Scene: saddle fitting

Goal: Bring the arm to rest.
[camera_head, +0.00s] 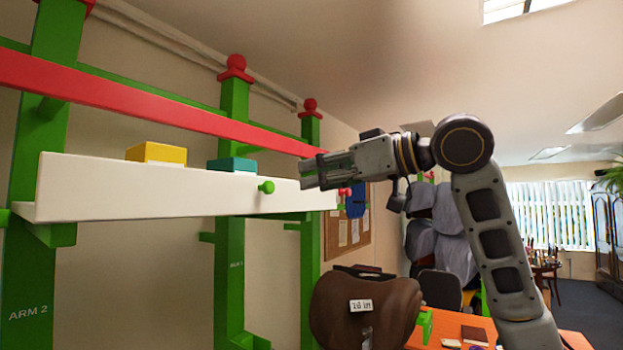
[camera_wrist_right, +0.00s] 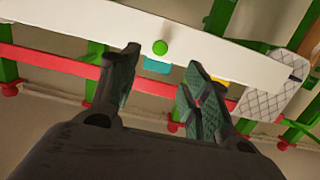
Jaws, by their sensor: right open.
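My right arm reaches up from the lower right in the head view. My right gripper (camera_head: 310,170) points left, at the right end of the white shelf board (camera_head: 110,190). In the right wrist view the two fingers of the right gripper (camera_wrist_right: 162,68) stand apart with nothing between them. A green knob (camera_head: 266,187) on the board's front face is left of the gripper; it also shows in the right wrist view (camera_wrist_right: 160,47), beyond the fingers. I cannot tell whether the gripper touches the board. My left gripper is out of view.
A yellow block (camera_head: 156,152) and a teal block (camera_head: 232,165) sit on the board. Green posts (camera_head: 230,270) and a red rail (camera_head: 130,102) stand around it. A brown saddle (camera_head: 330,310) with a tag is below the gripper, near an orange table (camera_head: 450,325).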

